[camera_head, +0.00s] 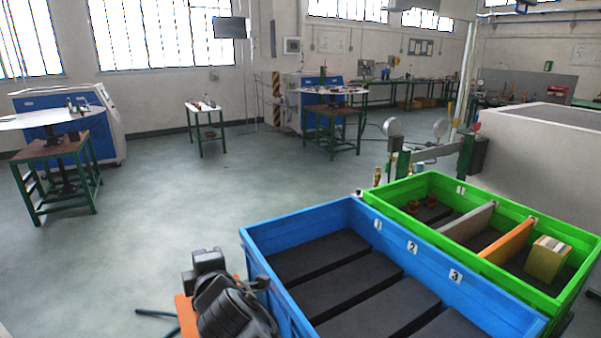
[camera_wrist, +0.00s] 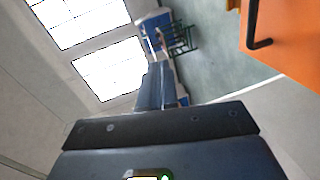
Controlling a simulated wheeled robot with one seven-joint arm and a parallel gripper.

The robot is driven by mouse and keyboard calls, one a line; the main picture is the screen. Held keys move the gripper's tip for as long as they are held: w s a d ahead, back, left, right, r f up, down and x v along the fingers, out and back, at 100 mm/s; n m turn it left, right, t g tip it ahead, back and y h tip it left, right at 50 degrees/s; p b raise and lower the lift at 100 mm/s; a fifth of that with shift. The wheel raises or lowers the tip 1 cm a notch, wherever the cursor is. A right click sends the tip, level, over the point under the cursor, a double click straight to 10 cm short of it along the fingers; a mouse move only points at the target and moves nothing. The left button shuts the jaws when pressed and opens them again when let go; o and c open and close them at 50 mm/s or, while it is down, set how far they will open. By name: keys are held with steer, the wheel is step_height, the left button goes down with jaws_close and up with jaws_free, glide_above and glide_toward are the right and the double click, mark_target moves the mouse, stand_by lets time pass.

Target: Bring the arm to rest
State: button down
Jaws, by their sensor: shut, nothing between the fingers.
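My gripper (camera_wrist: 162,82) shows in the wrist view, its two blue-grey fingers together and nothing between them. Its dark body fills the bottom of that view. The fingers point toward the windows and floor of the hall, clear of any object. In the head view, black rounded parts of my arm (camera_head: 228,300) show folded at the bottom, close beside the left wall of the blue crate (camera_head: 262,272). I cannot make out the fingers there.
The blue crate holds dark blocks in numbered compartments. A green crate (camera_head: 411,191) adjoins it on the right, with dividers and small parts. An orange panel (camera_wrist: 285,45) with a black handle is at upper right in the wrist view. Open floor (camera_head: 160,215) lies ahead.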

steer(key=s+d+f+m+h, duration=0.1)
steer(key=s+d+f+m, duration=0.4)
steer(key=s+d, duration=0.3)
steer(key=s+d+f+m+t+h, duration=0.1)
steer(key=s+d+f+m, duration=0.35)
steer(key=s+d, duration=0.35)
steer(key=s+d+f+m, duration=0.4)
steer(key=s+d+f, duration=0.15)
steer(key=s, duration=0.45)
steer(key=s+d+r+m+t+h, duration=0.1)
steer(key=s+d+r+m+h, duration=0.15)
steer(key=s+d, duration=0.45)
steer(key=s+d+r+m+h, duration=0.1)
steer(key=s+d+m, duration=0.3)
steer(key=s+d, duration=0.25)
steer(key=s+d+r+m+h+b, duration=0.1)
steer(key=s+d+r+m+h, duration=0.2)
steer(key=s+d+r, duration=0.7)
steer(key=shift+s+m, duration=0.3)
steer(key=shift+s, duration=0.45)
